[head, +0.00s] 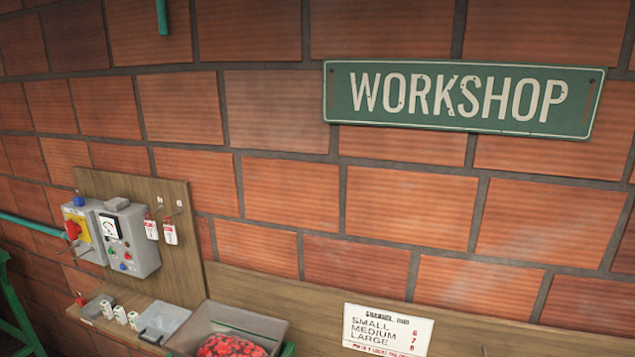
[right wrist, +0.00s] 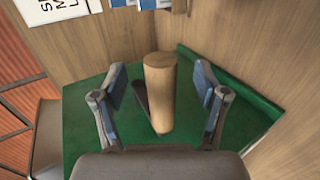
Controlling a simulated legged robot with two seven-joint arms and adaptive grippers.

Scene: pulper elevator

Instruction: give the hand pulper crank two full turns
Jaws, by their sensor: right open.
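In the right wrist view, a light wooden cylindrical handle (right wrist: 159,95), which looks like the crank's grip, stands between the two fingers of my right gripper (right wrist: 160,78). The gripper is open, with a visible gap between the handle and each blue-padded finger. A dark piece shows beside the handle on its left; I cannot tell how it joins the handle. The rest of the pulper cannot be made out. The head view shows neither the crank nor either gripper.
Around the handle lies a green surface (right wrist: 85,140) with wooden panels (right wrist: 237,40) behind. In the head view, a brick wall carries a WORKSHOP sign (head: 460,98). A control box (head: 130,240), a bin (head: 262,322) of red fruit and a size chart (head: 388,330) are below.

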